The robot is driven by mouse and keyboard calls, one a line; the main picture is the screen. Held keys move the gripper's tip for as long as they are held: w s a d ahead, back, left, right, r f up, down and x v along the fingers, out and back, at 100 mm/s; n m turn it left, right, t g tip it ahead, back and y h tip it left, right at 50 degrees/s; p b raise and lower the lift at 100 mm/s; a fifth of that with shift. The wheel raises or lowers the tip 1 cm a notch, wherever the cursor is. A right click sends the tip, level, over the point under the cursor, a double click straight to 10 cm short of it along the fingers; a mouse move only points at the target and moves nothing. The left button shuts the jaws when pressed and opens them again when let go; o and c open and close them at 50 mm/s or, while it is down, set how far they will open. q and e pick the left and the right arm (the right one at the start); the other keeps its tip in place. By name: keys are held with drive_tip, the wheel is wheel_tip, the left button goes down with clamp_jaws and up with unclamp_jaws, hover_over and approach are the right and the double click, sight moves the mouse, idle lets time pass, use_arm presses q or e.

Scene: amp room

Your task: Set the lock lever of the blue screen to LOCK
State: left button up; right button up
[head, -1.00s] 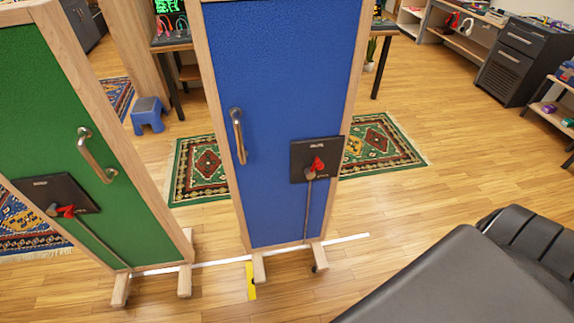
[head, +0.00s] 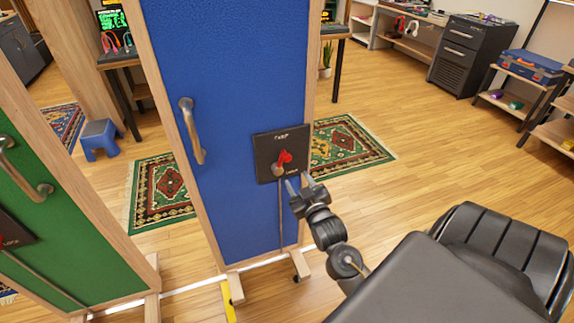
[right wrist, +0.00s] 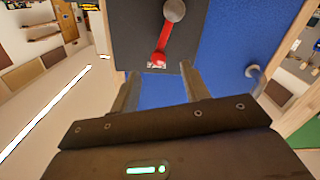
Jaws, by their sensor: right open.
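The blue screen (head: 222,75) stands upright in its wooden frame. It carries a black lock plate (head: 262,160) with a red-tipped lock lever (head: 285,157), which points up and slightly right from its round grey pivot. The plate's lettering is too small to read surely. My right gripper (head: 299,181) is open and empty, just below and right of the lever. In the right wrist view its two fingers (right wrist: 159,76) are spread apart, with the lever's red end (right wrist: 161,50) just beyond the gap between them. My left gripper is not in view.
A green screen (head: 50,215) with a metal handle stands at the left. The blue screen has its own curved handle (head: 190,130). A patterned rug (head: 345,142) lies behind it. Wooden floor is open to the right, before a dark cabinet (head: 460,60).

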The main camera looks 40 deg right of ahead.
sight(289, 161)
drive_tip(key=x, duration=0.7)
drive_tip(key=r+p+x, duration=0.1)
drive_tip(key=x, duration=0.2)
drive_tip(key=shift+w+d+r, duration=0.1)
drive_tip(key=shift+w+d, duration=0.15)
drive_tip(key=shift+w, duration=0.05)
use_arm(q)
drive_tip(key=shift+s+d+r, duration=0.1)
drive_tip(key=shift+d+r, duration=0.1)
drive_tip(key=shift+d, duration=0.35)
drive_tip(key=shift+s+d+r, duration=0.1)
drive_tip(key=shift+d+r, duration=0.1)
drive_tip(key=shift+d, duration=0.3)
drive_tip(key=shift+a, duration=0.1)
